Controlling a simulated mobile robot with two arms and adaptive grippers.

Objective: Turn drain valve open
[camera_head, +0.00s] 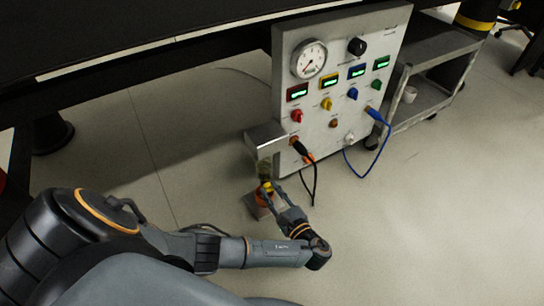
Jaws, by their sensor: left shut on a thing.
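A small yellow-and-orange part, which looks like the drain valve (264,187), sits low at the left side of the control panel, below a grey metal box (265,137). My left gripper (271,187) reaches it from the lower right, and its fingers are shut on the valve's handle. The fingers partly cover the handle, so its exact angle is hard to tell. My right gripper is not in view.
The upright panel (340,85) carries a round gauge (309,59), several coloured knobs and green displays. A black cable (314,180) and a blue cable (377,115) hang from it. A grey cart (428,95) stands right; the floor in front is clear.

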